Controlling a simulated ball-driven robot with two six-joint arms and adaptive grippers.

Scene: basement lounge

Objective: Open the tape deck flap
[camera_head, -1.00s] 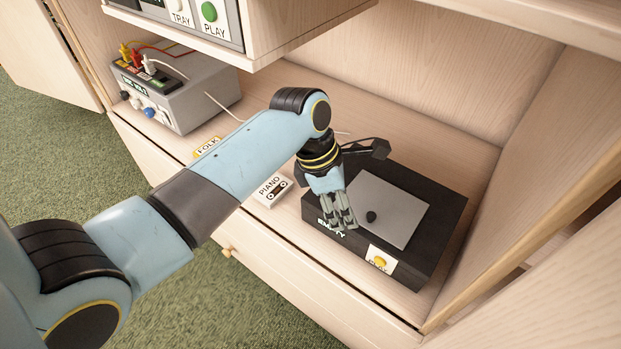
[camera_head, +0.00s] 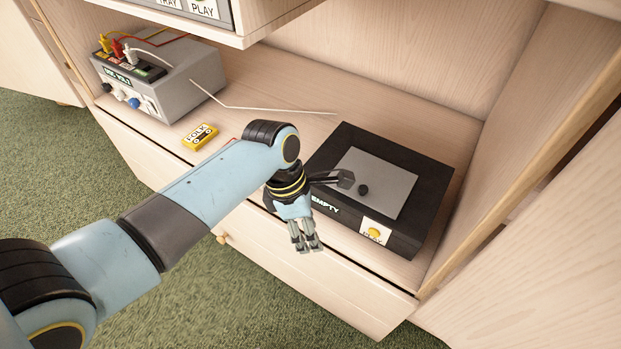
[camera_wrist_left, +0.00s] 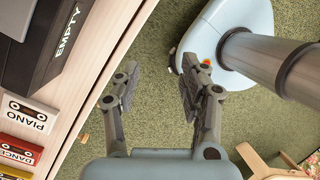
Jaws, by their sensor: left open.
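The black tape deck (camera_head: 428,185) sits on the wooden shelf at the right in the head view. An EMPTY label and a yellow PLAY button (camera_head: 374,232) are on the deck's front. My left gripper (camera_head: 307,249) is open and empty, in front of the deck at the shelf's front edge, apart from it. In the left wrist view the open fingers (camera_wrist_left: 157,88) have floor behind them, and the deck (camera_wrist_left: 35,45) shows at upper left.
A grey box with plugs and cables (camera_head: 170,85) stands at the left of the shelf, near a yellow FOLK cassette (camera_head: 199,136). PIANO (camera_wrist_left: 27,113) and DANCE (camera_wrist_left: 18,150) cassettes show in the left wrist view. A drawer knob (camera_head: 220,238) is below. An upper shelf overhangs.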

